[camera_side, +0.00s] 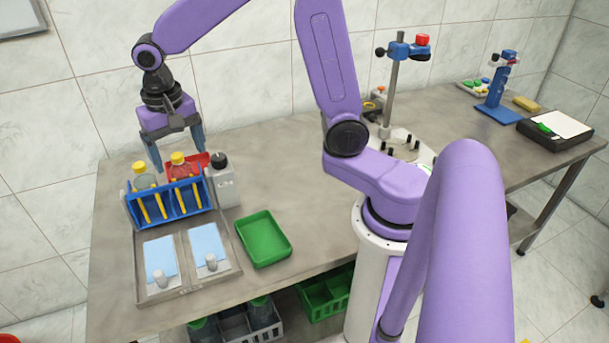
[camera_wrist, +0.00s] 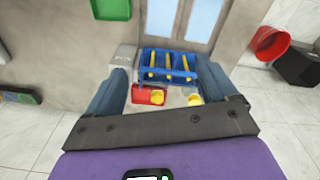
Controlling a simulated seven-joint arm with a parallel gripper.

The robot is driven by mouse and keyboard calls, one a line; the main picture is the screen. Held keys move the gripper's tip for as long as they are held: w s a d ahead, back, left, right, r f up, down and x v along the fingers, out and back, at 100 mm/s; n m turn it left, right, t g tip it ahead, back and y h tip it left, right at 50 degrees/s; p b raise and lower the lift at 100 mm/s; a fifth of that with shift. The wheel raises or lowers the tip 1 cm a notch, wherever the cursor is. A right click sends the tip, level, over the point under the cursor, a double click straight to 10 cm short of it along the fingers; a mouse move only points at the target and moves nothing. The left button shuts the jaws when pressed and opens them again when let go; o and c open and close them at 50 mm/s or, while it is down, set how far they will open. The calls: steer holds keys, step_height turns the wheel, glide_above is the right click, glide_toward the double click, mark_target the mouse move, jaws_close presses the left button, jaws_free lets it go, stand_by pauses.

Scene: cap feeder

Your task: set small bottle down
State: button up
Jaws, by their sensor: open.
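Two small clear bottles with yellow caps, the left one (camera_side: 143,178) and the right one (camera_side: 181,168), stand upright at the blue rack (camera_side: 165,207) in the side view. Their yellow caps also show in the wrist view, one (camera_wrist: 157,97) beside red and the other (camera_wrist: 195,100) to its right. My gripper (camera_side: 179,158) is open above the back of the rack, pointing down, with its fingers apart around the right bottle's area. In the wrist view my gripper (camera_wrist: 163,72) has its fingers either side of the rack and caps. I cannot tell whether a finger touches a bottle.
A red tray (camera_side: 196,160) lies behind the rack. A white bottle with a black cap (camera_side: 224,186) stands close to its right. In front are a grey tray (camera_side: 184,258) with blue pads and small clear cups, and a green tray (camera_side: 264,240). The table behind the green tray is clear.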

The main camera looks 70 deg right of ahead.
steer(key=s+d+f+n+y, duration=0.1)
steer(key=s+d+n, duration=0.1)
steer(key=s+n, duration=1.6)
steer(key=s, duration=0.8)
stand_by(0.8)
